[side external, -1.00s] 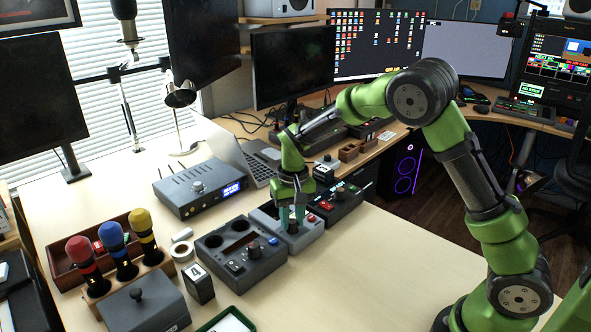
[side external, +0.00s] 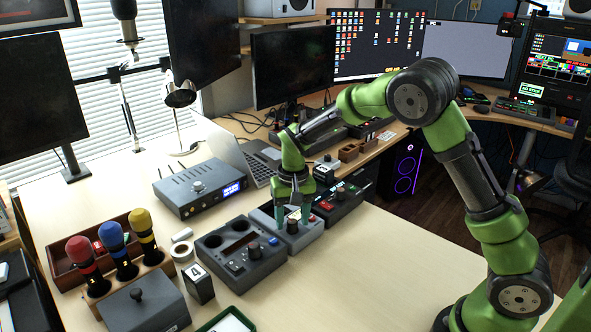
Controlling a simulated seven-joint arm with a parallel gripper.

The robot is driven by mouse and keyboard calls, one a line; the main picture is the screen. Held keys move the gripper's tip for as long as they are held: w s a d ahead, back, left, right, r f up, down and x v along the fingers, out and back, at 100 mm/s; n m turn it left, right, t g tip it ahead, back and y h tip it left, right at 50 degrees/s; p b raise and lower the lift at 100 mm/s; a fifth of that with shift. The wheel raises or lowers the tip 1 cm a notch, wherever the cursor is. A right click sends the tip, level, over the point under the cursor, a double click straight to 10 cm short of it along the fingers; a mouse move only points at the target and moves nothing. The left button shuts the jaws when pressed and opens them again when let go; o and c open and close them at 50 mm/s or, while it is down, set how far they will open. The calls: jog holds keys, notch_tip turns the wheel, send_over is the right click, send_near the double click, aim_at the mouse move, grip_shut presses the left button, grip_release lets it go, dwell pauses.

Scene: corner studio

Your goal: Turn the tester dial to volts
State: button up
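The tester appears to be the grey box (side external: 311,234) under my gripper, in the middle of a row of boxes on the table. Its dark round dial (side external: 292,226) stands on the top face. My gripper (side external: 292,216) points down over it, with its teal fingers apart on either side of the dial. The fingers look open, with a gap to the dial. The dial's markings and pointer are too small to read, so its setting cannot be told.
A grey box with round wells and a blue knob (side external: 240,254) is close on the left. A dark box with a red button (side external: 338,202) is close on the right. A router-like box (side external: 200,187) and laptop (side external: 247,160) stand behind. The table's front right is clear.

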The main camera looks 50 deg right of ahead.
aim_at(294, 220)
notch_tip(294, 220, up, 17)
jog(key=shift+s+d, duration=0.15)
dwell(0.5)
jog(key=shift+f, duration=0.1)
jog(key=s+a+r+n+t+y, duration=0.1)
jog(key=s+t, duration=0.6)
jog(key=s, duration=1.4)
jog(key=shift+s+a+r+n+y, duration=0.15)
jog(key=shift+s+a+n+y, duration=0.25)
jog(key=shift+a+n, duration=0.3)
jog(key=shift+a, duration=0.1)
